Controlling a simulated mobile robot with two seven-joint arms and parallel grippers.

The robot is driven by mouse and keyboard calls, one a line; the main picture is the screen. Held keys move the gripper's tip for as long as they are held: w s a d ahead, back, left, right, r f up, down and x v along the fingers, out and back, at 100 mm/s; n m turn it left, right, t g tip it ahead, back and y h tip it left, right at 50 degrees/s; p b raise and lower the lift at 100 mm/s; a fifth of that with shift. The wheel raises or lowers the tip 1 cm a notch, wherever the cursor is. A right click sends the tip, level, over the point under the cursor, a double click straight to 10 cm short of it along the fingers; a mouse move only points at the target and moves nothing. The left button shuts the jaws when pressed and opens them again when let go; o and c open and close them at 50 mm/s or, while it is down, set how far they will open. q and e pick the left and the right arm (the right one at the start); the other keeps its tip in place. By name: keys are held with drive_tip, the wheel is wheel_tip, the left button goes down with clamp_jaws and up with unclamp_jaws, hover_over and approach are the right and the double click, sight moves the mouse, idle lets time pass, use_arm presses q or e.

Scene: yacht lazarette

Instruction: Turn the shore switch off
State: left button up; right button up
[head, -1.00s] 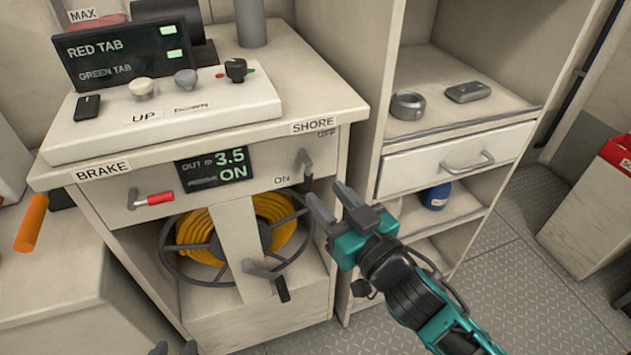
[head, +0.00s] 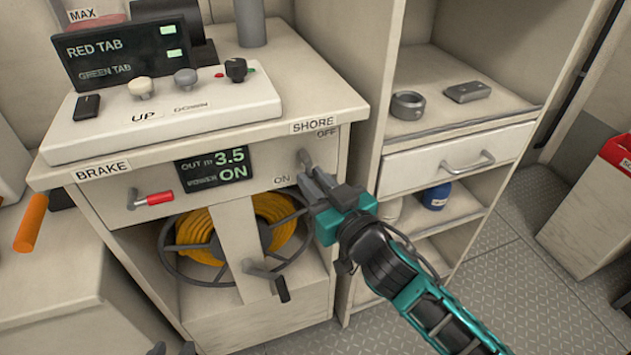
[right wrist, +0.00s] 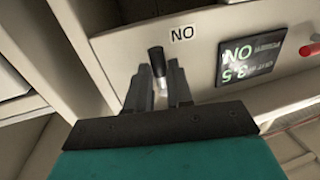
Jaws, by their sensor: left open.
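The shore switch (head: 304,158) is a small lever on the cabinet front under the SHORE label (head: 313,126). OFF is marked above it and ON at its lower left. Its handle hangs down on the ON side, and the display (head: 214,169) reads POWER ON. My right gripper (head: 308,178) is at the lever with its fingers apart. In the right wrist view, which is upside down, the dark-tipped lever (right wrist: 157,61) shows between the fingertips of my right gripper (right wrist: 159,75); contact cannot be told. My left gripper (head: 174,349) shows only its fingertips at the bottom edge, open and empty.
A red brake lever (head: 153,198) is left of the display. A yellow hose reel (head: 270,215) with a crank (head: 268,275) sits below. A control box (head: 165,110) stands on top. A shelf unit with a drawer (head: 455,160) is at the right.

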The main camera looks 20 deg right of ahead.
clamp_jaws()
use_arm(q)
drive_tip(key=shift+r, duration=0.15)
